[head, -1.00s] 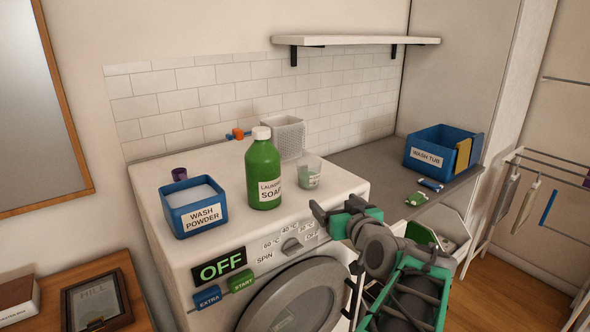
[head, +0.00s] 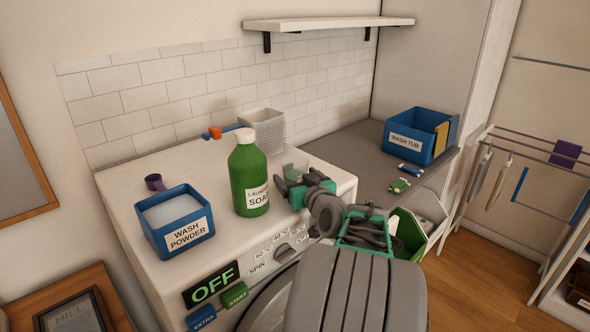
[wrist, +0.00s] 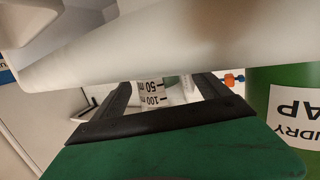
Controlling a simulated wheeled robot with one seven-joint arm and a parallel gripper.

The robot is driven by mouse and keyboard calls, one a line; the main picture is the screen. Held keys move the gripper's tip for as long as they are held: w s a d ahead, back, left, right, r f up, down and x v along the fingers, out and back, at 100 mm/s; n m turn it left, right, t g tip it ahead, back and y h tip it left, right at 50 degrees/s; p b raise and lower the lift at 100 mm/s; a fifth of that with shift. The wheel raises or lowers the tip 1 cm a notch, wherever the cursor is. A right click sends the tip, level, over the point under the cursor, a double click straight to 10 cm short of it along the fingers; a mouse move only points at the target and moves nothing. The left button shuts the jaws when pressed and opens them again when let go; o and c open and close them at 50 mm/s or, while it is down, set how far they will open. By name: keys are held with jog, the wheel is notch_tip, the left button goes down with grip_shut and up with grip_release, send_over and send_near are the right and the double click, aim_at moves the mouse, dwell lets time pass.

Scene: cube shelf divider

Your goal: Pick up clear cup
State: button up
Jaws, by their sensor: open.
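The clear cup (head: 296,163) stands on top of the white washing machine (head: 130,191), right of the green laundry soap bottle (head: 248,185). My gripper (head: 284,189) is open in front of the cup and hides its lower part in the head view. In the wrist view, the cup (wrist: 153,95) with its 50 and 100 marks shows between the spread fingers (wrist: 165,88), ahead of them. I cannot tell whether the fingers reach around it. The soap bottle (wrist: 273,110) is close at the right in the wrist view.
A white mesh basket (head: 265,130) stands behind the cup. A blue wash powder box (head: 163,240) and a purple scoop (head: 154,182) are at the left. A blue wash tub (head: 404,146) stands on the grey counter (head: 350,160) at the right.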

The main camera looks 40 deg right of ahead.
jog(key=shift+s, duration=0.1)
jog(key=c, duration=1.5)
